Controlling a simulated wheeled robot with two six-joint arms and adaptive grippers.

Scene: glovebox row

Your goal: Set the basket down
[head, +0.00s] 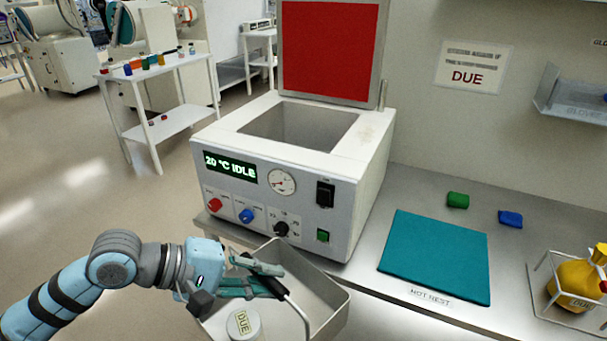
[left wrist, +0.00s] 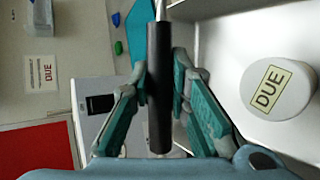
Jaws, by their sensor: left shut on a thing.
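The basket (head: 318,280) is a grey metal tray-like box at the bottom of the head view, in front of the white heated machine. A white round jar (head: 243,324) labelled DUE is inside it; the jar also shows in the left wrist view (left wrist: 279,90). My left gripper (head: 270,281) is shut on the black grip of the basket's handle (left wrist: 160,88), with one finger on each side of it. Whether the basket's underside touches anything is hidden. My right gripper is not in view.
The white machine (head: 270,195) has its red-lined lid (head: 330,50) up, an empty-looking well and a 20 °C IDLE display.

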